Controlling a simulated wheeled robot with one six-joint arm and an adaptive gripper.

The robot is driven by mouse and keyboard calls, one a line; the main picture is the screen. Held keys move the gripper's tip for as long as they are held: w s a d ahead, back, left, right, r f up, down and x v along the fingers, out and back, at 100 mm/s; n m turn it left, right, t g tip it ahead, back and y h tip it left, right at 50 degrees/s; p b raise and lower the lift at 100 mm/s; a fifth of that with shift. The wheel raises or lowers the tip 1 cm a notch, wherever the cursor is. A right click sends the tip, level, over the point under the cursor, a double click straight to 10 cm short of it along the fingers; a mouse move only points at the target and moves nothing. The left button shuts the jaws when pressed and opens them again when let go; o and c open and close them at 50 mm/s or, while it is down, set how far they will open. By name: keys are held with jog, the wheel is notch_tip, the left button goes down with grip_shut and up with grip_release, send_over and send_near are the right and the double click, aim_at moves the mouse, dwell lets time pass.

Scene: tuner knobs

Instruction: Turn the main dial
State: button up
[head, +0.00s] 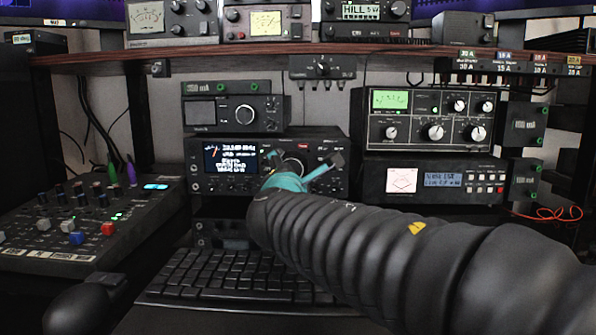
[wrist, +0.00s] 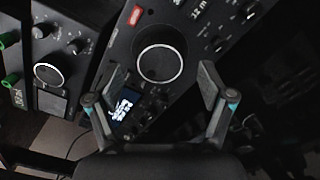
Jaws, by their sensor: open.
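The main dial (wrist: 158,63) is a large round dark knob with a bright rim on the front of a black radio; it shows whole in the wrist view. In the head view the radio (head: 222,182) stands at mid-shelf with a lit screen, and my gripper partly hides the dial. My gripper (head: 303,165) is at the radio's front with its teal joints showing. In the wrist view my gripper (wrist: 160,74) is open, one finger to each side of the dial's lower part. Nothing is between the fingers but the dial beyond. I cannot tell whether the fingertips touch the panel.
Small knobs (wrist: 219,44) sit right of the dial. A smaller radio (head: 236,113) rests on top of the main one. A tuner box (head: 435,120) stands at the right, a mixer (head: 85,215) at the left.

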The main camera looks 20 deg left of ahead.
jog(key=v, duration=0.9)
jog(key=shift+s, duration=0.15)
jog(key=shift+r, duration=0.1)
dwell(1.2)
